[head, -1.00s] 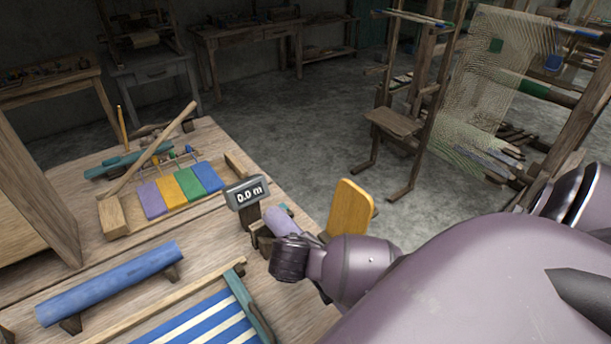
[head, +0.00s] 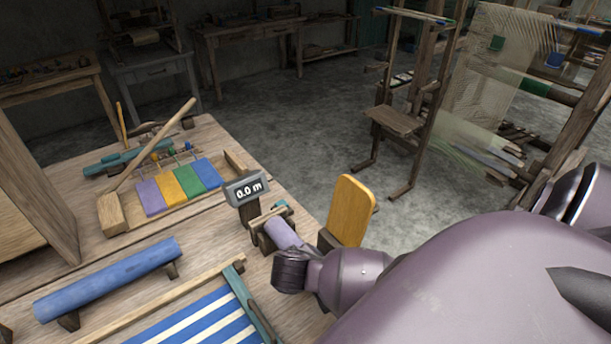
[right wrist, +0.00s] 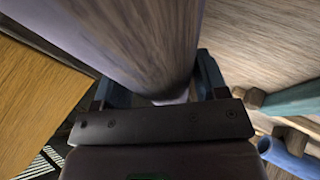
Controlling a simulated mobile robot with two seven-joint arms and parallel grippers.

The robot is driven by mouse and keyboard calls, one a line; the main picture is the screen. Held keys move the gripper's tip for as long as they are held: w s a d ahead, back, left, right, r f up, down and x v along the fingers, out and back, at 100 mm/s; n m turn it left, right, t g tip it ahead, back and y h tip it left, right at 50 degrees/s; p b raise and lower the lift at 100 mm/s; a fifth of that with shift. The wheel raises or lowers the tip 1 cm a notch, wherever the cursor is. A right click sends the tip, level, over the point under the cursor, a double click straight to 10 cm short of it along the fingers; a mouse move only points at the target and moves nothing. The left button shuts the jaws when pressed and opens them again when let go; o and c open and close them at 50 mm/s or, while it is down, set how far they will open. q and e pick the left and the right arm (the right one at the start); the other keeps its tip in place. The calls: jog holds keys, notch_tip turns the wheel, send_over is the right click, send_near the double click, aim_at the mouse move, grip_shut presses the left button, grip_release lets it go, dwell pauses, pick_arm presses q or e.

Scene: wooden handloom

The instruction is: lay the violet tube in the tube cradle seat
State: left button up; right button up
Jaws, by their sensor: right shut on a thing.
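The violet tube (head: 284,233) is in my right gripper (head: 291,262), whose fingers are shut on its near end. In the right wrist view the tube (right wrist: 150,45) runs up between the two fingers (right wrist: 158,88). In the head view the tube's far end is at a small wooden stand with a teal part (head: 266,216), which looks like the tube cradle, beside the display. The tube and gripper hide part of this stand. I cannot tell whether the tube touches its seat. My left gripper is not in view.
A display reading 0.0 m (head: 245,188) stands close to the tube. An upright yellow board (head: 351,208) is just right of my gripper. A blue roller (head: 108,280), a striped cloth frame (head: 235,283) and a tray of coloured blocks (head: 235,162) share the bench.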

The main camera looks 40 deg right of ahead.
jog(key=o, duration=1.2)
jog(key=v, duration=1)
jog(key=shift+s+a+r, duration=0.15)
jog(key=shift+a+r, duration=0.15)
